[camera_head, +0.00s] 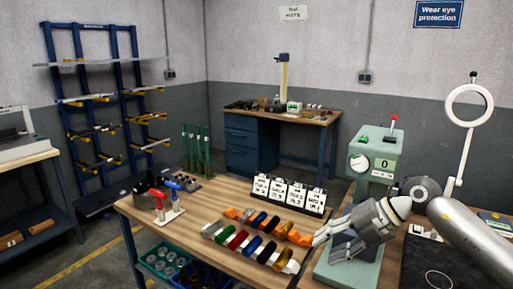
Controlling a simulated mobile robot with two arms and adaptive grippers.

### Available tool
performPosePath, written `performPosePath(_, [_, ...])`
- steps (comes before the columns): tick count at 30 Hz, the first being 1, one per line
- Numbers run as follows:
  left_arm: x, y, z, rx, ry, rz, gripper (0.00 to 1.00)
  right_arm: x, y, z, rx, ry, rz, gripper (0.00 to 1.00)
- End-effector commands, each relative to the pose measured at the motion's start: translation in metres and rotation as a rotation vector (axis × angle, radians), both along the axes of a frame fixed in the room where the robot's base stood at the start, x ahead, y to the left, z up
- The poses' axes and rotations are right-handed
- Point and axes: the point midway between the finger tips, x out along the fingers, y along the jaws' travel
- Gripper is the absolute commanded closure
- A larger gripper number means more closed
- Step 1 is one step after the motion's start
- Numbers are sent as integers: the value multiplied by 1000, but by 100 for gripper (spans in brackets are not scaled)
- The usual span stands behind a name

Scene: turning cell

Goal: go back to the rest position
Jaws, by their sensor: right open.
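My right gripper (328,243) comes in from the right side of the head view. It is open, its fingers pointing left over the right end of the wooden table (150,213). Nothing shows between its fingers. It is in front of the green bench device (375,150) with a dial and a "0" display, and hides part of that device's base. Whether it touches the base cannot be told. My left gripper is not in view.
Several coloured cylindrical pieces (237,239) lie in rows just left of my right gripper. Number cards (290,192) stand behind them. A white ring lamp (469,104) rises at right. Blue and green bins (160,262) sit below. Floor at left is partly free.

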Motion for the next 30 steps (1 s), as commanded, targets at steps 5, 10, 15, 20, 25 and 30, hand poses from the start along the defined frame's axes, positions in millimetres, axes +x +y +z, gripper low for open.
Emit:
performPosePath(5, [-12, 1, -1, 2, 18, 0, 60, -20, 97, 12, 385, -91, 61, 60])
performPosePath(10, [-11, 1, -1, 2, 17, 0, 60, -33, 144, 48, 761, -151, -27, 60])
performPosePath(15, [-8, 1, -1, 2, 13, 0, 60, -31, 143, 74, 1085, -161, -257, 60])
performPosePath(20, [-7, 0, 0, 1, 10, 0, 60, -22, 110, 69, 1297, -124, -578, 60])
performPosePath(25, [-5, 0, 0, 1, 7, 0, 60, -19, 59, 23, 1395, -26, -991, 60])
performPosePath(30, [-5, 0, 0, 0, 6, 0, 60, -44, 9, -56, 1341, 134, -1427, 60])
